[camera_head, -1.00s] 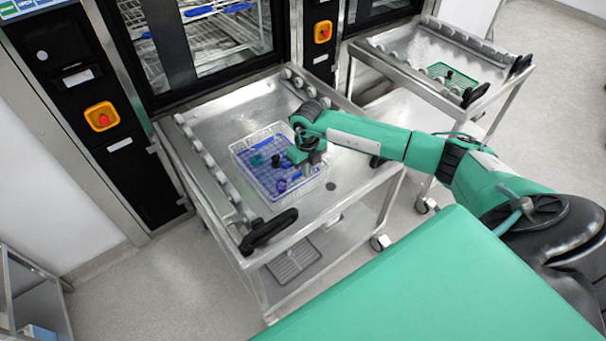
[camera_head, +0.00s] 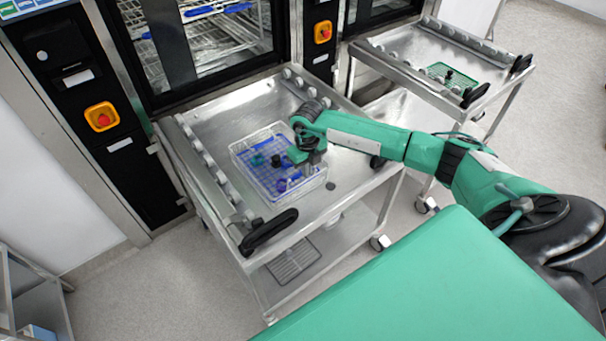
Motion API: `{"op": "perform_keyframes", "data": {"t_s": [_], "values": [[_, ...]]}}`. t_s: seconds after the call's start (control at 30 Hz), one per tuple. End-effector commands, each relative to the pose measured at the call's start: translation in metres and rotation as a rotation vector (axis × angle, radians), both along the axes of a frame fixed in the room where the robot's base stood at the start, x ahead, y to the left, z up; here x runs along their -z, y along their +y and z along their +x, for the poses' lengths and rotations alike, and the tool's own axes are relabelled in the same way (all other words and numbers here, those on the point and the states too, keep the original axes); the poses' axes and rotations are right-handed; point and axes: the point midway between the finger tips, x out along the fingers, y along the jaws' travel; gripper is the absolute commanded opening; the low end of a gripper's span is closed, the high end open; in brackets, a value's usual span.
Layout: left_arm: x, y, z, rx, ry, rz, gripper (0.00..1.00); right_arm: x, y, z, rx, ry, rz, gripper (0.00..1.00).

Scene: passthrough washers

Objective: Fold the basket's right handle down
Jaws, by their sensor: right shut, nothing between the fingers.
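The wire basket (camera_head: 247,173) stands on the steel top of the near trolley. It has a blue mat inside, with small dark, blue and teal items on it. My right gripper (camera_head: 312,163) is over the basket's right side, pointing down; it is shut with nothing in it. The basket's right handle is not clear, as my gripper and wrist cover that side. I cannot tell whether the gripper touches the handle. My left gripper is not in view.
The near trolley (camera_head: 215,112) has roller rails on both sides and black handles (camera_head: 268,232). A washer with a glass door stands behind it. A second trolley (camera_head: 400,50) at the upper right carries a green tray (camera_head: 452,75). Open floor lies to the left.

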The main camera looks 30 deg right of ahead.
Motion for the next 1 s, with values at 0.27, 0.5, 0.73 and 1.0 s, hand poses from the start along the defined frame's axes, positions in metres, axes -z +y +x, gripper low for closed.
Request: {"op": "perform_keyframes", "data": {"t_s": [0.27,0.5,0.73,1.0], "values": [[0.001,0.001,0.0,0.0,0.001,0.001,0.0,0.001,0.0,0.0,0.0,0.0,0.0,0.0],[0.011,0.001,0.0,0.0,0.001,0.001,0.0,0.012,0.0,0.0,0.0,0.0,0.0,0.0],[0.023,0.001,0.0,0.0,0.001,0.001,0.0,0.026,0.0,0.0,0.0,0.0,0.0,0.0],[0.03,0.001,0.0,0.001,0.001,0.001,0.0,0.031,0.0,0.004,0.001,-0.002,0.0,0.0]]}}
